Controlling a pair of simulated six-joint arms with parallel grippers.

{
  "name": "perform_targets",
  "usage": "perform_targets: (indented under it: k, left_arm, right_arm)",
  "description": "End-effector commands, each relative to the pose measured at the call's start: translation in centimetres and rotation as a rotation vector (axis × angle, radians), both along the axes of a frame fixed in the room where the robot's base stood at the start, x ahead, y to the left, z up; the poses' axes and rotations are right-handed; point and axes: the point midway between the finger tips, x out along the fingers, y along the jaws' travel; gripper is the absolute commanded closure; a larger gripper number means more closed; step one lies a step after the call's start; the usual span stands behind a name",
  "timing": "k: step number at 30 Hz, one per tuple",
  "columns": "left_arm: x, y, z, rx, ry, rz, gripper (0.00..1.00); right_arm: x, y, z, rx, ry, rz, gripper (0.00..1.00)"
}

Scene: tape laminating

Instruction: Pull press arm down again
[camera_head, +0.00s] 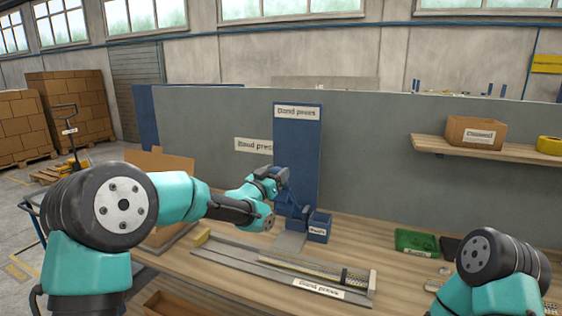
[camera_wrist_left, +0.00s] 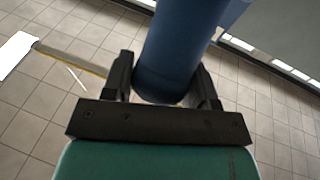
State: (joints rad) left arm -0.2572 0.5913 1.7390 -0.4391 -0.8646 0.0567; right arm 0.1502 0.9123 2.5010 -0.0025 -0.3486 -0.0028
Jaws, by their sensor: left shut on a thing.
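The blue band press stands at the back of the workbench, with a tall labelled blue panel (camera_head: 297,150) and a blue lower press body (camera_head: 296,213). My left gripper (camera_head: 277,178) is in front of the panel, above the lower body. In the left wrist view the left gripper (camera_wrist_left: 163,78) is shut on a thick blue cylindrical bar, the press arm (camera_wrist_left: 178,48), with a finger on each side. In the head view the press arm is small and partly hidden by the gripper. My right arm shows at the lower right; its gripper is not visible.
A grey rail (camera_head: 225,257) labelled "Band press" lies along the bench with a strip on it. A small blue bin (camera_head: 319,227) stands right of the press. A green tray (camera_head: 416,242) lies further right. A shelf (camera_head: 480,150) carries a cardboard box (camera_head: 475,132) and yellow tape (camera_head: 549,145).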

Motion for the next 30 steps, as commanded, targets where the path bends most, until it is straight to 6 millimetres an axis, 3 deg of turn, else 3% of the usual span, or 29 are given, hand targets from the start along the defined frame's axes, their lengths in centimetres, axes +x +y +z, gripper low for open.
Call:
perform_targets:
  k: [9, 15, 30]
  left_arm:
    - [-4.4, 1.3, -4.8, 0.0, 0.007, 0.0, 0.89]
    - [-6.0, 1.8, -7.1, 0.0, 0.006, 0.0, 0.9]
    - [-6.8, 2.0, -8.3, 0.0, 0.004, -0.001, 0.9]
  right_arm:
    - [0.0, 0.0, 0.0, 0.0, 0.0, 0.0, 1.0]
    - [0.0, 0.0, 0.0, 0.0, 0.0, 0.0, 1.0]
    - [0.0, 0.0, 0.0, 0.0, 0.0, 0.0, 1.0]
